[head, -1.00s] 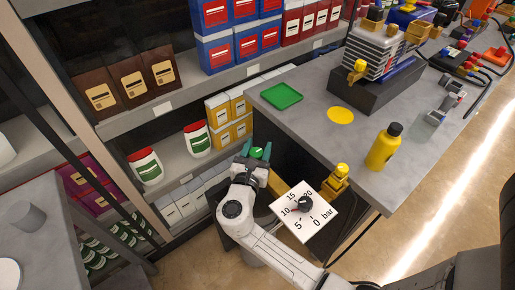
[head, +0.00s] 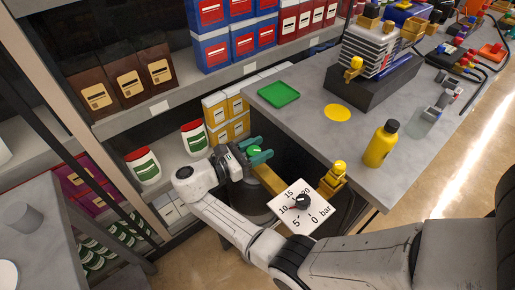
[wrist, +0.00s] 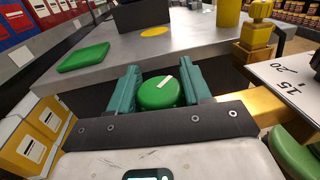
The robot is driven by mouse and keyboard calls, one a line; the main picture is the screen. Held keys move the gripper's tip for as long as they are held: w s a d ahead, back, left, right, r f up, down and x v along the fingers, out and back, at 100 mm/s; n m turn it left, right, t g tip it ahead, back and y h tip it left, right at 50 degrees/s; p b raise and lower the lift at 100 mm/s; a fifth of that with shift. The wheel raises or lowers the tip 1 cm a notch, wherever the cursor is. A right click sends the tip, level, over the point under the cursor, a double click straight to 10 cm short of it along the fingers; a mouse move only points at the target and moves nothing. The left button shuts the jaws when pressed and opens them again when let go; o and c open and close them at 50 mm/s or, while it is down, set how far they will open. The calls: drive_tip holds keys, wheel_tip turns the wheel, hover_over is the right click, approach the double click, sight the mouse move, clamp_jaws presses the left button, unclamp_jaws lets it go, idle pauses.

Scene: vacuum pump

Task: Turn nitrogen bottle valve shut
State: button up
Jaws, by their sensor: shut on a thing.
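The valve's round green knob (head: 254,150) sits at the left end of a brass-coloured bar (head: 268,180), by the near left edge of the grey bench. My gripper (head: 261,150) has its teal fingers on either side of the knob and is shut on it. In the wrist view, the knob (wrist: 158,94) with a white mark on top lies between the fingers. A white gauge (head: 289,211), marked 0 to 20 bar, is on the right of the bar; its red needle points near 10. The bottle is mostly hidden below.
A yellow fitting (head: 338,178) rises beside the gauge. On the bench (head: 305,122) are a green tray (head: 279,94), a yellow disc (head: 337,112) and a yellow bottle (head: 381,146). Shelves with boxes and white tubs (head: 194,139) stand close on the left.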

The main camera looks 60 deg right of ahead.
drive_tip(key=shift+s+a+m+g+y+b, duration=0.1)
drive_tip(key=shift+m+g+y+b, duration=0.1)
drive_tip(key=shift+m+g+y, duration=0.75)
drive_tip(key=shift+a+m+g+y+b, duration=0.1)
drive_tip(key=shift+m+g+y+b, duration=0.2)
drive_tip(key=shift+m+g, duration=0.65)
drive_tip(key=g+y+b, duration=0.1)
drive_tip(key=m+g+y+b, duration=0.1)
drive_tip(key=shift+s+a+f+g, duration=0.1)
drive_tip(key=shift+f+g, duration=0.15)
drive_tip(key=shift+g, duration=0.05)
drive_tip(key=m+g+y+b, duration=0.1)
drive_tip(key=b, duration=0.3)
drive_tip(key=m+g+y+b, duration=0.1)
drive_tip(key=y+b, duration=0.1)
drive_tip(key=b, duration=0.2)
drive_tip(key=shift+s+a+f+m, duration=0.1)
drive_tip(key=shift+s+f+m, duration=0.05)
drive_tip(key=shift+m, duration=0.25)
drive_tip(key=shift+g+y+b, duration=0.3)
drive_tip(key=shift+y+b, duration=0.15)
drive_tip(key=shift+b, duration=0.1)
drive_tip(key=m+b, duration=0.1)
drive_tip(key=b, duration=0.1)
drive_tip(key=shift+y+b, duration=0.35)
drive_tip(key=shift+y, duration=0.05)
drive_tip(key=shift+s+r+m+g+y+b, duration=0.1)
drive_tip(key=shift+r+m+g+y+b, duration=0.25)
drive_tip(key=shift+y+b, duration=0.2)
